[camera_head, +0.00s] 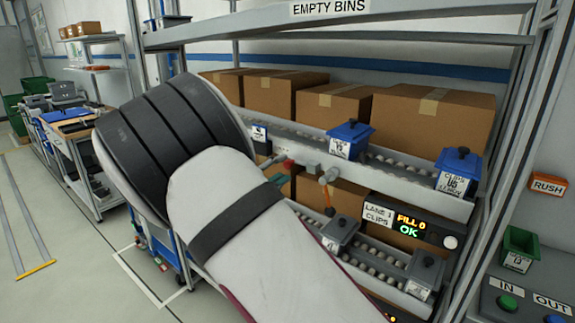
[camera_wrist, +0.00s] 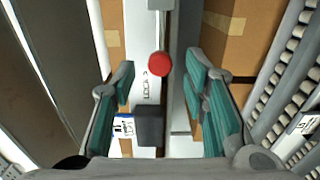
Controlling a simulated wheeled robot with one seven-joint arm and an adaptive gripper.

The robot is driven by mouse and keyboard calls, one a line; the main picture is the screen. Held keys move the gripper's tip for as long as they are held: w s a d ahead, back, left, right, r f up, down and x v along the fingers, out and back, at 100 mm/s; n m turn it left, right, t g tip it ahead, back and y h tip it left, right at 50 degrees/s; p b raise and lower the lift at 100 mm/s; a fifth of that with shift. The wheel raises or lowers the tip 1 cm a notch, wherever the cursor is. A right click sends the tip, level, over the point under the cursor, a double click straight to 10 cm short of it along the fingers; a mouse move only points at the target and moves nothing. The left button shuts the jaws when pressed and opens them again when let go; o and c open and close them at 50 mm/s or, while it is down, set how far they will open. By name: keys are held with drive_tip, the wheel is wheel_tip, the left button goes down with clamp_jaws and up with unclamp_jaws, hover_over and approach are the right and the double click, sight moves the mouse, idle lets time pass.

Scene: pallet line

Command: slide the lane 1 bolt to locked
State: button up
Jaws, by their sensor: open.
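A bolt with a round red knob (camera_wrist: 160,63) shows in the wrist view, in front of a pale plate (camera_wrist: 143,88) lettered LOCK. My gripper (camera_wrist: 161,75) is open. Its teal-padded fingers stand on either side of the knob, with clear gaps; I cannot tell whether the knob is between the tips or just beyond them. A dark block (camera_wrist: 150,125) lies below the knob in the picture. In the head view my arm hides most of my gripper; a teal finger shows near the rack. The lane 1 sign (camera_head: 378,215) is at the right, beside a display reading FILL and OK.
Roller lanes hold blue bins (camera_head: 350,138) and grey bins (camera_head: 340,234). Cardboard boxes (camera_head: 432,110) stand behind them. A rack post (camera_head: 505,150) and a button panel (camera_head: 525,300) are at the right.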

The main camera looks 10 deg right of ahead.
sight(286, 166)
drive_tip(key=shift+x, duration=1.9)
drive_tip(key=shift+c, duration=0.6)
clamp_jaws()
